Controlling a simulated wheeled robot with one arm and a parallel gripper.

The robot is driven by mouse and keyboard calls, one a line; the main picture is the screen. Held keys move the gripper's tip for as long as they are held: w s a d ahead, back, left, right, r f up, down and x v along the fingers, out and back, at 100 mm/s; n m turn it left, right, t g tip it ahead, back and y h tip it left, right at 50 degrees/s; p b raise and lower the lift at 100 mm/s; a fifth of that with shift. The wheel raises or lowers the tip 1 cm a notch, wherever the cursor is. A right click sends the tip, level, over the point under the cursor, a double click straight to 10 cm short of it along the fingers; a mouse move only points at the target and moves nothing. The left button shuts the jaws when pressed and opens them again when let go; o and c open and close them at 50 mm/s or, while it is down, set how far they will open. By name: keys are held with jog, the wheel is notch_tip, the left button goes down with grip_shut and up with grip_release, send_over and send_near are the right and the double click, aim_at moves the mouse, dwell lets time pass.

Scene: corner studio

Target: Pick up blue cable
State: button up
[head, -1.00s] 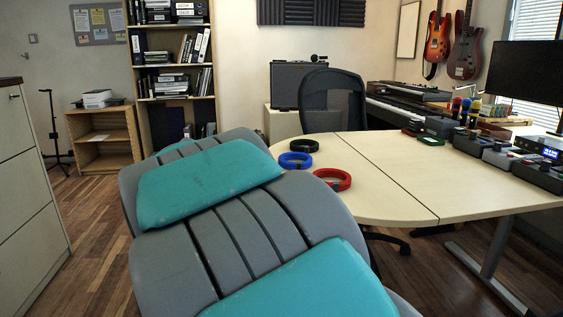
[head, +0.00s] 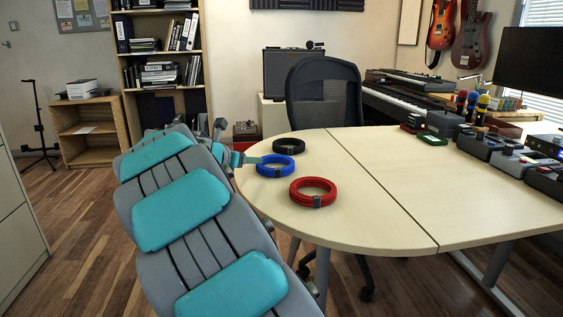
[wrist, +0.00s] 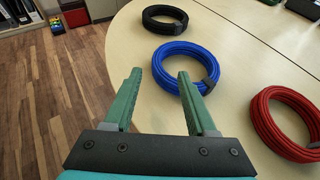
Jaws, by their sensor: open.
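The blue cable (head: 274,169) is a coiled ring with a dark tie, lying on the pale table (head: 345,220) near its left rounded end. It also shows in the wrist view (wrist: 186,50), just beyond my gripper's fingertips. My gripper (wrist: 160,75) is open, with green fingers apart and nothing visible between them. In the head view my gripper (head: 250,160) is at the table's left edge, close beside the blue coil, and is small there. I cannot tell whether a finger touches the coil.
A black cable coil (head: 289,146) lies just behind the blue one, and a red cable coil (head: 312,190) lies in front to the right. An office chair (head: 325,85) stands behind the table. Small devices (head: 490,147) sit at the table's right. The table's middle is clear.

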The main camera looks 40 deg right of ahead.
jog(key=shift+x, duration=1.15)
jog(key=x, duration=0.4)
jog(key=shift+w+d+f, duration=0.15)
jog(key=shift+w+d, duration=0.15)
jog(key=shift+c, duration=0.4)
grip_shut()
